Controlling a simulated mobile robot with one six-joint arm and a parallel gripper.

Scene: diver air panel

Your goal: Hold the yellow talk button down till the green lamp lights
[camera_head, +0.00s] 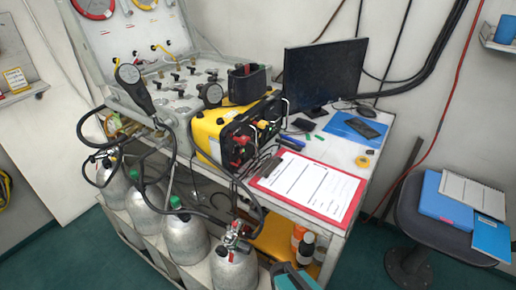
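A yellow case (208,139) with a black front panel (240,140) stands on the bench left of the clipboard. Its panel carries red knobs or plugs and cables, and faces right. I cannot pick out a yellow talk button or a green lamp on it at this size. A grey air panel (180,88) with several black valves and round gauges stands behind and left of it.
A red clipboard (266,184) lies at the bench's front edge. A monitor (322,74) stands behind it. Several grey cylinders (186,238) with hoses stand below at left. A stool (408,211) holding blue folders (440,203) is at right. Green floor shows between bench and stool.

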